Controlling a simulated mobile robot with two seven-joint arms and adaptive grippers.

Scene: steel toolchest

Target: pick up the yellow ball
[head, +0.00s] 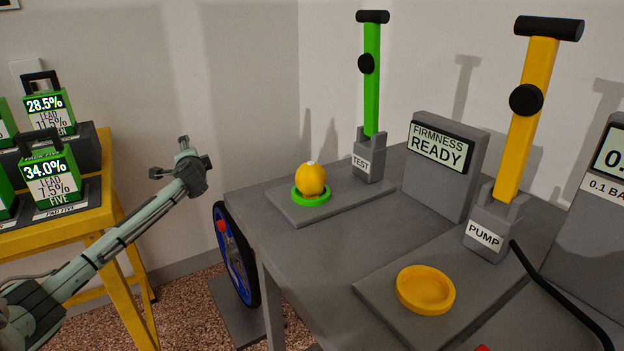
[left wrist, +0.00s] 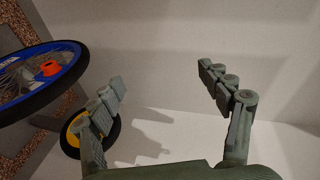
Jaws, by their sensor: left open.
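The yellow ball (head: 311,179) has a small pale spot on top. It sits on a green ring (head: 311,195) on a grey plate at the left end of the grey table, in front of the TEST lever. My left gripper (head: 170,158) is to the left of the ball, clear of the table edge and apart from the ball. In the left wrist view the left gripper's fingers (left wrist: 165,82) are spread wide with nothing between them. The ball does not show in the left wrist view. My right gripper is not in view.
The green TEST lever (head: 371,90) and the FIRMNESS READY display (head: 445,165) stand behind and right of the ball. The yellow PUMP lever (head: 520,130) and yellow dish (head: 425,290) are further right. A blue-rimmed wheel (head: 238,262) stands below the table's left edge.

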